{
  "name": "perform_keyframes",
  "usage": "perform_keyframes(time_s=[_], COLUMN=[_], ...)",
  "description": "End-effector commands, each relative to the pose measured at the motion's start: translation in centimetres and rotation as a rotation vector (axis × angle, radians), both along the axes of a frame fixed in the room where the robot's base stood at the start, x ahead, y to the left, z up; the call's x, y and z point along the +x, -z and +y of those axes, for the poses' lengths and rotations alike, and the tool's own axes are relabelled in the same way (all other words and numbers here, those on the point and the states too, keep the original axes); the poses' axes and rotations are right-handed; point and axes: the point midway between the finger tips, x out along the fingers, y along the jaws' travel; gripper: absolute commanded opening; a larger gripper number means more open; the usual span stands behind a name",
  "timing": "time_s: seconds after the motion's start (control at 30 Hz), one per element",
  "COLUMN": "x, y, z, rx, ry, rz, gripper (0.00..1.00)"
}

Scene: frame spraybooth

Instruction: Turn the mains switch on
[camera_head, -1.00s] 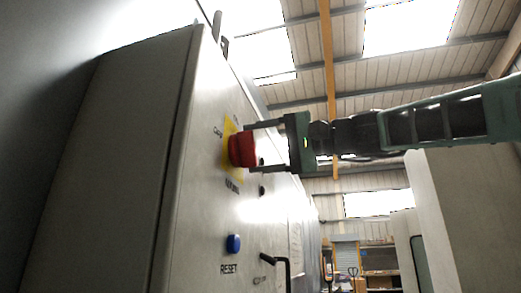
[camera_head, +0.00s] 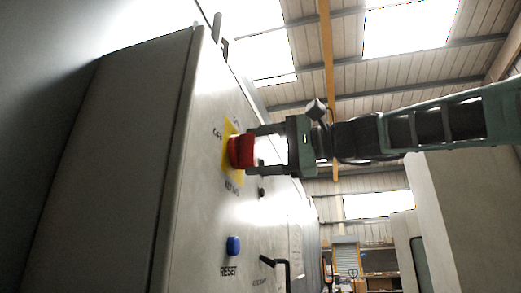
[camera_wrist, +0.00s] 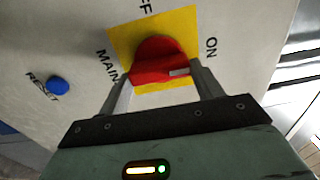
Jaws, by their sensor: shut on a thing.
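The mains switch is a red knob (camera_head: 240,152) on a yellow plate (camera_head: 228,133) on the grey cabinet's front. In the wrist view the knob (camera_wrist: 158,58) has a short white mark at its right, lower side. ON is printed right of the yellow plate (camera_wrist: 183,22), the end of OFF above it and MAIN at its left. My gripper (camera_head: 252,151) is shut on the knob, one finger on each side. The wrist view also shows my gripper (camera_wrist: 163,82) with its fingers at the knob's two sides. Part of the knob's face is hidden.
A blue RESET button (camera_head: 233,245) sits below the switch; it also shows in the wrist view (camera_wrist: 58,85). A black handle (camera_head: 277,264) sticks out lower on the cabinet (camera_head: 128,160). Open room lies right of the cabinet, below my arm.

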Motion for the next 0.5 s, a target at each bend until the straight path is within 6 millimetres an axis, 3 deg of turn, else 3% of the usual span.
perform_keyframes(time_s=[0.33, 0.37, 0.4, 0.5], x=[0.11, 0.11, 0.11, 0.09], y=[-0.01, -0.01, -0.01, 0.00], z=[-0.09, -0.09, -0.09, -0.08], rx=[0.003, 0.003, 0.003, 0.003], ry=[0.004, 0.004, 0.003, 0.002], rz=[0.005, 0.005, 0.004, 0.004], gripper=[0.43, 0.74, 0.85, 0.87])
